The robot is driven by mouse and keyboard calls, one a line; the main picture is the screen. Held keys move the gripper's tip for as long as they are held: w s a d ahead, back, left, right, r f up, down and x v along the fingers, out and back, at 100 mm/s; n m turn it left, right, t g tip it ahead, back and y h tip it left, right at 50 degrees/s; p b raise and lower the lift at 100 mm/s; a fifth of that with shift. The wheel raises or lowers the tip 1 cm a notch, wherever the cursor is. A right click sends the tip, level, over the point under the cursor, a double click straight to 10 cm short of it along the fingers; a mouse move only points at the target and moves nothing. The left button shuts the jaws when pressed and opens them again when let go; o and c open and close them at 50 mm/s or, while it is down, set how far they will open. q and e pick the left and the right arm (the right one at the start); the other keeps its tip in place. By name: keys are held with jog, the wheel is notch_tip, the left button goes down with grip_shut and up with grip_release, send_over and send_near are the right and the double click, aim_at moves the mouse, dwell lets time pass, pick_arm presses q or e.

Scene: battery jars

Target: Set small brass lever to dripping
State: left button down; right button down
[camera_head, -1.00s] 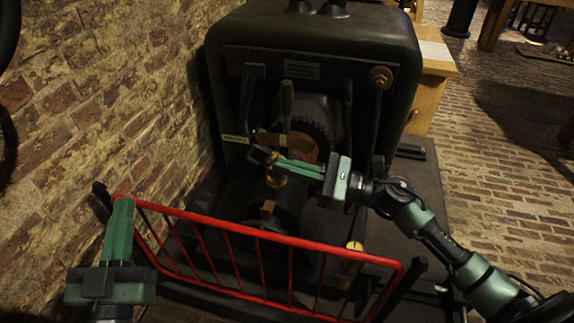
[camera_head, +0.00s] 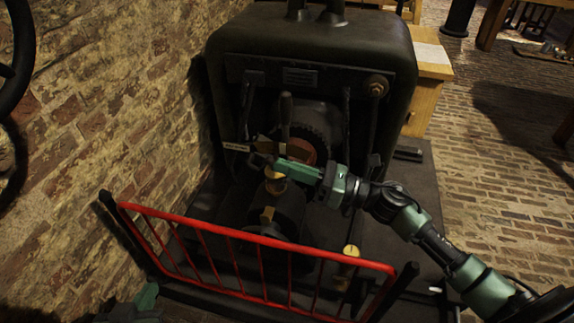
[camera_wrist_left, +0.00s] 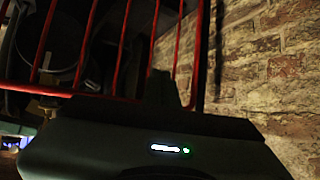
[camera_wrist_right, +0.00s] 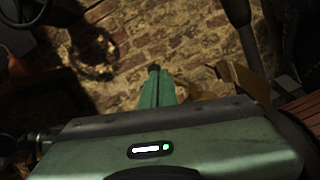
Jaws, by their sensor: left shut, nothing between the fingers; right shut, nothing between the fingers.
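A dark machine (camera_head: 310,45) fills the middle of the head view. A small brass fitting (camera_head: 276,187) sits under my right gripper (camera_head: 258,161), which is shut and reaches in from the right. I cannot make out the small brass lever on it or its setting; the gripper covers part of this spot. In the right wrist view, the shut green fingers (camera_wrist_right: 156,75) point toward the brick wall, with a brass-coloured part (camera_wrist_right: 240,80) on their right. Whether they touch brass is unclear. My left gripper (camera_head: 148,296) is shut and empty at the bottom left, outside the railing.
A red railing (camera_head: 255,237) crosses in front of the machine, also close in the left wrist view (camera_wrist_left: 122,45). A brick wall (camera_head: 110,110) stands on the left. An upright handle (camera_head: 285,108) and a brass knob (camera_head: 351,250) are nearby. Brick floor (camera_head: 480,200) is open on the right.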

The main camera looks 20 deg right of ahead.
jog(key=shift+w+d+r+m+p, duration=0.1)
jog(key=shift+w+r+m+p, duration=0.15)
jog(key=shift+m+p, duration=0.45)
pick_arm(q)
jog(key=s+a+f+g+y, duration=0.1)
jog(key=s+a+f+g, duration=0.1)
jog(key=s, duration=0.4)
jog(key=s+a+f+g+y+p, duration=0.1)
jog(key=s+a+f+g, duration=0.1)
jog(key=s+f+g, duration=0.2)
jog(key=s+g, duration=0.1)
jog(key=s, duration=0.2)
jog(key=shift+a+p, duration=0.15)
jog(key=shift+p, duration=0.15)
pick_arm(e)
jog(key=m, duration=0.2)
jog(key=m+h, duration=0.1)
jog(key=shift+w+d+r+t, duration=0.2)
jog(key=shift+w+r+t, duration=0.05)
jog(key=shift+r+t, duration=0.05)
pick_arm(q)
jog(key=shift+r, duration=0.2)
pick_arm(e)
jog(key=shift+w+d+m, duration=0.1)
jog(key=shift+m, duration=0.3)
pick_arm(q)
jog(key=shift+w, duration=0.1)
